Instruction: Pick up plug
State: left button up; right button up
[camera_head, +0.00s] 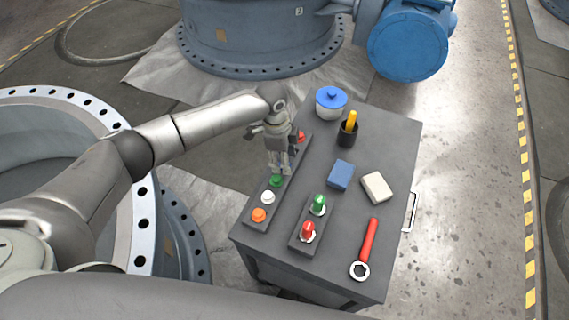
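A dark strip (283,187) on the left side of the grey cart top carries a row of round coloured pieces: red (300,138), green (276,181), white (267,197) and orange (259,215). A second, shorter dark block (309,232) holds a green-topped piece (318,204) and a red-topped piece (308,230). I cannot tell which of these is the plug. My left gripper (280,170) points down over the first strip, between the red and green pieces, and hides that part of it. Whether its fingers are open or shut is unclear. My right gripper is not in view.
The cart top (393,136) also holds a white jar with a blue lid (331,103), a black cup with a yellow item (347,131), a blue block (341,174), a cream block (377,187) and a red wrench (367,246). Large flanged valves stand around it.

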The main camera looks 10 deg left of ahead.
pick_arm(q)
jog(key=shift+f, duration=0.65)
jog(key=c, duration=0.9)
jog(key=shift+o, duration=0.2)
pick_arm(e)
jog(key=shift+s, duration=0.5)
pick_arm(q)
jog(key=shift+r, duration=0.15)
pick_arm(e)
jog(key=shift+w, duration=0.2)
